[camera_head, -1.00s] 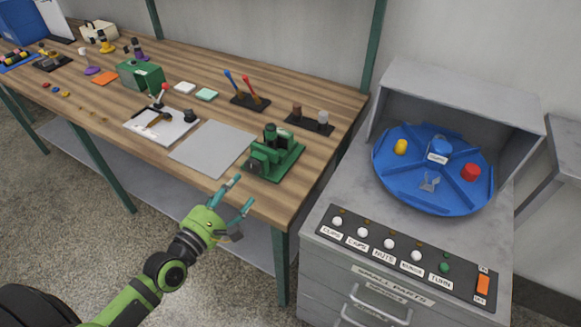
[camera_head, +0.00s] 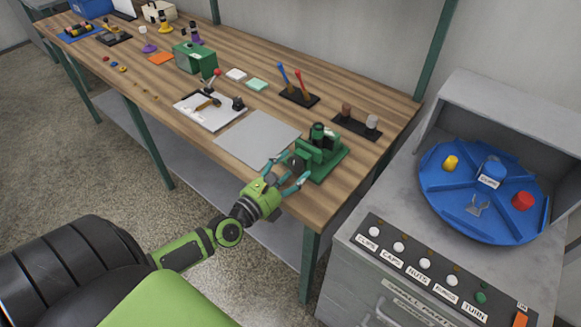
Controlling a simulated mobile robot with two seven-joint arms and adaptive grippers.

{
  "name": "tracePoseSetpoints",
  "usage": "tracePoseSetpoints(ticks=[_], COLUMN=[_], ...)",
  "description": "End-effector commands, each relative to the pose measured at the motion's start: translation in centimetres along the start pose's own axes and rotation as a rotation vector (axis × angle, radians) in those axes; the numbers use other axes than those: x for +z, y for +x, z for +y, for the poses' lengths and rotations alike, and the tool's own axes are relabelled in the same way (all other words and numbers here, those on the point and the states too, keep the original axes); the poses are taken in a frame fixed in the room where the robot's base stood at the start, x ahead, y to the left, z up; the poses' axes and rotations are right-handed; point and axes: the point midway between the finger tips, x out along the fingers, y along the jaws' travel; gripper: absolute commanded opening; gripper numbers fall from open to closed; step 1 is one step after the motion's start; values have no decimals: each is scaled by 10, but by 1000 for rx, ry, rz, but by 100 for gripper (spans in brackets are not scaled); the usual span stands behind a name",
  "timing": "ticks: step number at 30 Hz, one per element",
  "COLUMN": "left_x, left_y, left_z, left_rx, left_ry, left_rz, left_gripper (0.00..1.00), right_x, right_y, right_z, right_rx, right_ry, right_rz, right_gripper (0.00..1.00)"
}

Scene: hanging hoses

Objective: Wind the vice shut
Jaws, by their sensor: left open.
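The green vice (camera_head: 320,152) stands near the front right corner of the wooden bench, on a green base. A dark round part sits on its front, facing my gripper. The gap between its jaws is too small to make out. My left gripper (camera_head: 284,173) is open at the bench's front edge, with its teal fingertips at the front of the vice, around or beside the dark round part. I cannot tell whether they touch it. My right gripper is not in view.
A grey plate (camera_head: 257,139) lies left of the vice. A grey cabinet with a blue turntable (camera_head: 450,194) stands to the right.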

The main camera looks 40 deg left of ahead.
Motion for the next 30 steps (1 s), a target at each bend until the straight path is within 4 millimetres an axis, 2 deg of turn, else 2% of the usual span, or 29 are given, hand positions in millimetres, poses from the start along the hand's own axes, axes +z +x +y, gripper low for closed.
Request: tracePoseSetpoints(ticks=[9,11,13,14,23,30], left_x=[0,0,0,-1,-3,-5], left_y=[3,3,3,3,2,1], left_z=[0,0,0,0,-1,-1], left_rx=[-1,-1,-1,-1,-3,-4], left_ry=[1,1,1,1,6,77], left_rz=[0,0,1,1,7,12], left_gripper=[67,43,15,13,12,12], right_x=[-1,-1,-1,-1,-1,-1], right_y=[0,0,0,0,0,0], right_z=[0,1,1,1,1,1], right_rx=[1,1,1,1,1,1], right_ry=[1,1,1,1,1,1], right_rz=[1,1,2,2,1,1], right_gripper=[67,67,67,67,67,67])
